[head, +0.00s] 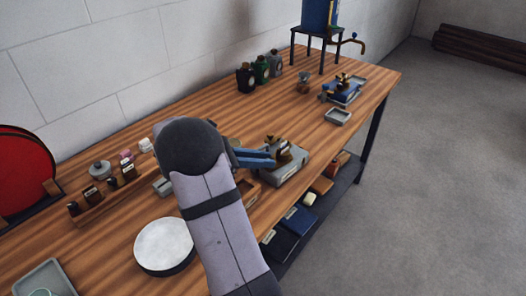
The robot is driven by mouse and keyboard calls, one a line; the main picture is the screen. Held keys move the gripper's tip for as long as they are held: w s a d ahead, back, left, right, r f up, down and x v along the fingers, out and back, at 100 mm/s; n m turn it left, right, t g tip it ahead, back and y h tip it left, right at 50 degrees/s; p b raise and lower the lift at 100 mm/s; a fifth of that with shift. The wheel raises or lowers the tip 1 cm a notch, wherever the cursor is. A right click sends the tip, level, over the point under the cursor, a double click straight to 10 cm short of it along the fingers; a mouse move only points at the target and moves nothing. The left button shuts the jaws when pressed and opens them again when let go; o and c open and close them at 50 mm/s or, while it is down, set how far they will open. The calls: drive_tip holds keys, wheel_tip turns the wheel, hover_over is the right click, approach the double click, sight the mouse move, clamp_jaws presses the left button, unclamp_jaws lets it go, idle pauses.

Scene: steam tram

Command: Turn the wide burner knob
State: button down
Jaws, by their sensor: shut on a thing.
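A grey burner (290,172) with brass and brown fittings and a small pale label stands near the front edge of the wooden bench. My gripper (270,158) reaches in from the left with its two blue fingers at the left side of the burner. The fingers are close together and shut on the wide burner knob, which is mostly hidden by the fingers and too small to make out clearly. My arm covers the bench to the left of the burner.
A blue burner-like device (345,92) and a small grey tray (338,117) stand further right on the bench (225,105). Several dark bottles (262,68) stand at the back. A white round plate (164,246) lies left of my arm. A lower shelf holds books (298,220).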

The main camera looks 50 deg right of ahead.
drive_tip(key=shift+w+d+r+m+g+y+p, duration=0.1)
drive_tip(key=shift+m+g+y+p, duration=0.2)
drive_tip(key=shift+m+g+p, duration=0.2)
drive_tip(key=shift+w+d+m+g+y+p, duration=0.1)
drive_tip(key=shift+m+g+y+p, duration=0.2)
drive_tip(key=shift+m+g+p, duration=0.2)
drive_tip(key=c, duration=1.6)
unclamp_jaws()
drive_tip(key=shift+s+a+f+t+b, duration=0.1)
drive_tip(key=shift+f+t+b, duration=0.2)
drive_tip(key=shift+b, duration=0.25)
